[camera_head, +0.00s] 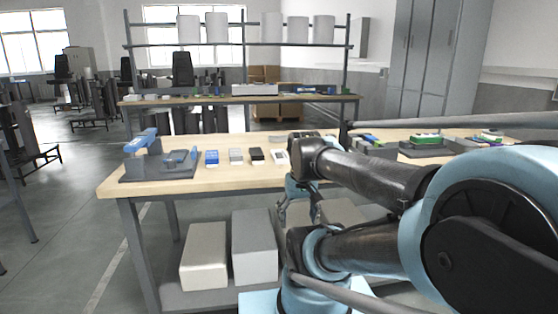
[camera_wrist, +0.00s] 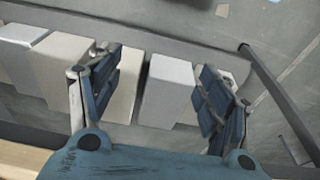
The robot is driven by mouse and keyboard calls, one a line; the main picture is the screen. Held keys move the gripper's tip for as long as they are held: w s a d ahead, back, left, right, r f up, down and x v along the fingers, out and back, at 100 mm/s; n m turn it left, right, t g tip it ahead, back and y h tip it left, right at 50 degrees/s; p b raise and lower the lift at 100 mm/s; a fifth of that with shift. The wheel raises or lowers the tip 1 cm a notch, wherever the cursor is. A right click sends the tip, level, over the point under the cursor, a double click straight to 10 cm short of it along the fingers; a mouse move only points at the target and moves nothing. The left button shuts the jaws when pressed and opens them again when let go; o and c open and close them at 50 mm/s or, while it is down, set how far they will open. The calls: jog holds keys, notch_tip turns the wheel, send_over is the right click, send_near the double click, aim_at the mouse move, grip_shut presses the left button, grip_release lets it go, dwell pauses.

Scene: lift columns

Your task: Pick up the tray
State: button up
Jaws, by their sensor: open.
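My gripper (camera_head: 299,214) hangs beside the front edge of the wooden workbench (camera_head: 205,181), pointing down. In the wrist view my gripper (camera_wrist: 160,72) has its two blue-padded fingers wide apart, with nothing held between them. A dark, flat tray-like piece (camera_head: 421,151) lies on the right part of the bench, partly hidden by my arm; I cannot tell for sure that it is the tray. A grey base plate (camera_head: 140,171) with blue fixtures lies at the bench's left end. The wrist view shows no tray.
Several small blocks, including a blue one (camera_head: 211,157) and a black one (camera_head: 257,155), stand along the bench. Large pale boxes (camera_head: 205,256) stand on its lower shelf; one white box (camera_wrist: 169,88) shows between my fingers. A second bench (camera_head: 190,99) stands behind.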

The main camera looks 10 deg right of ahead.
jog(key=w+r+g, duration=0.1)
jog(key=w+r, duration=1.3)
jog(key=w, duration=0.2)
jog(key=w+r+g, duration=0.1)
jog(key=w+r, duration=1.2)
jog(key=w, duration=0.4)
send_over(280, 157)
notch_tip(280, 157, down, 12)
jog(key=shift+s+r, duration=0.1)
jog(key=shift+r, duration=0.05)
jog(key=shift+a+f, duration=0.1)
jog(key=shift+f, duration=2.5)
jog(key=c, duration=1.2)
